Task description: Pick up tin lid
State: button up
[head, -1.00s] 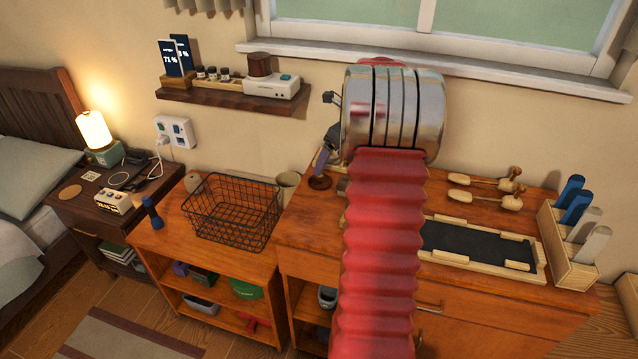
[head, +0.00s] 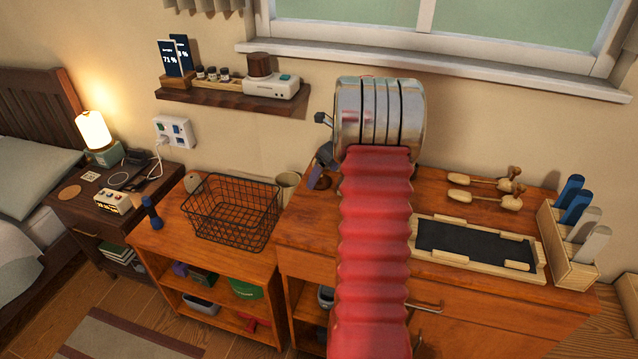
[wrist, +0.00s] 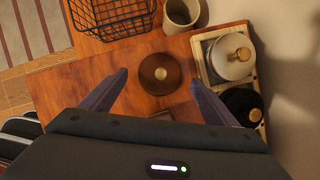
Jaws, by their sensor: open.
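My gripper (wrist: 159,79) is open and empty. Its two dark fingers point to either side of the lid and appear apart from it. How high the fingertips are above the desk is hard to tell. In the head view my gripper (head: 317,172) shows small at the desk's left end, and my own red arm hides part of that area.
A wooden tray (wrist: 208,72) beside the lid holds a white-topped jar (wrist: 231,55) and a black-topped jar (wrist: 240,103). A beige cup (wrist: 181,14) and black wire basket (wrist: 111,17) stand beyond. A wall is close at the right.

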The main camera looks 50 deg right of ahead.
jog(key=shift+x, duration=0.85)
jog(key=shift+c, duration=0.4)
jog(key=c, duration=1)
